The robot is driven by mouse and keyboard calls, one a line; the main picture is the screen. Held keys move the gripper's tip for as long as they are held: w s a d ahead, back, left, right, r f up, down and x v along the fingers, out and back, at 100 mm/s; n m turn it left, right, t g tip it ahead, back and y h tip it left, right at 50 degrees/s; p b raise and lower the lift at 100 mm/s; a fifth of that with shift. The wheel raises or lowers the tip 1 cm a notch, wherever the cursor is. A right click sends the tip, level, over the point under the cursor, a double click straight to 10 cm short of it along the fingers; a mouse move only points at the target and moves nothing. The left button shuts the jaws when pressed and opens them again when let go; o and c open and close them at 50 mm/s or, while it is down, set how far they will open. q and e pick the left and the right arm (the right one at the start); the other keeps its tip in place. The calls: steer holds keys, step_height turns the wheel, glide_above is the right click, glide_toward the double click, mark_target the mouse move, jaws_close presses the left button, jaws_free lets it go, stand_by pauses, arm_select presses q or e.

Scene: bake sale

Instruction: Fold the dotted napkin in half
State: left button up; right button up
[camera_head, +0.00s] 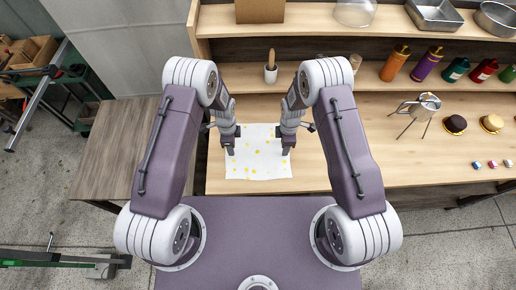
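The dotted napkin (257,165) is white with yellow dots and lies flat and spread out on the wooden table in front of me. My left gripper (230,152) points down over its left edge. My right gripper (286,150) points down over its right edge. The fingers are too small to tell whether they are open or shut, or whether they touch the cloth. Parts of the napkin's side edges are hidden by the grippers.
A mortar with a wooden pestle (270,73) stands behind the napkin. A metal stand on legs (418,108), dark and yellow round items and small cubes are to the right. Several bottles (426,64) line the shelf.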

arm_select(q)
steer(key=shift+a, duration=0.15)
arm_select(e)
steer(key=shift+a, duration=0.1)
arm_select(q)
steer(key=shift+f, duration=0.15)
arm_select(e)
steer(key=shift+f, duration=0.15)
arm_select(q)
steer(key=shift+s, duration=0.1)
steer(key=c, duration=0.4)
arm_select(e)
steer(key=shift+s, duration=0.1)
steer(key=c, duration=0.4)
arm_select(q)
jaws_close()
arm_select(e)
jaws_close()
